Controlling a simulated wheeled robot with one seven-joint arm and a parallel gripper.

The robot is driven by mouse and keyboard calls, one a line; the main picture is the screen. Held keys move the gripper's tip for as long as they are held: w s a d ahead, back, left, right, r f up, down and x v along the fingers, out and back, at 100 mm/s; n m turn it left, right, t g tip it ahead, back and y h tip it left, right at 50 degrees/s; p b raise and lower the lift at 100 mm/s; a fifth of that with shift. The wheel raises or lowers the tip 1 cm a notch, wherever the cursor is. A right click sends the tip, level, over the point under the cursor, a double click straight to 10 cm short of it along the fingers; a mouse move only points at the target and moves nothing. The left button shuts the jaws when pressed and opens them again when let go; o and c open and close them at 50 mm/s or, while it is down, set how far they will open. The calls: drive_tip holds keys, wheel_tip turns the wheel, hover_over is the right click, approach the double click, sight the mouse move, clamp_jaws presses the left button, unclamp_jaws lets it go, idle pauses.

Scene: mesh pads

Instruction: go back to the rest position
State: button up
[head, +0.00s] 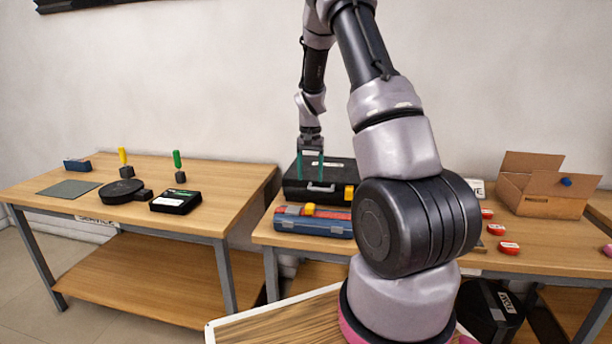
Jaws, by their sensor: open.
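My gripper (310,166) hangs from my raised arm, its two teal fingers pointing down and spread apart. It shows in front of or just above the black case (292,187) on the right table; I cannot tell whether it touches the case. Nothing shows between the fingers. My own arm fills the middle of the view and hides part of the right table.
A blue and red toolbox (313,225) lies before the case. An open cardboard box (545,205) and several red items (508,248) are at right. The left table (120,212) holds a black disc (121,191), a black box (175,201) and a grey pad (69,189).

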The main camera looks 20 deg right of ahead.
drive_tip(key=s+a+r+t+y, duration=0.1)
drive_tip(key=s+a+r+t, duration=0.3)
drive_tip(key=r, duration=0.6)
drive_tip(key=s+a+r+g, duration=0.15)
drive_tip(key=s+r, duration=0.35)
drive_tip(key=r, duration=0.5)
drive_tip(key=s+a+r+n+t, duration=0.1)
drive_tip(key=s+a+r+t, duration=0.1)
drive_tip(key=s, duration=0.8)
drive_tip(key=s+a+r+n+t+y, duration=0.1)
drive_tip(key=s+a+r, duration=0.4)
drive_tip(key=s, duration=0.5)
wheel_tip(320, 180, up, 2)
drive_tip(key=shift+s+r+n+t, duration=0.1)
drive_tip(key=shift+s+n+t, duration=0.15)
drive_tip(key=shift+t, duration=0.6)
drive_tip(key=shift+w, duration=0.1)
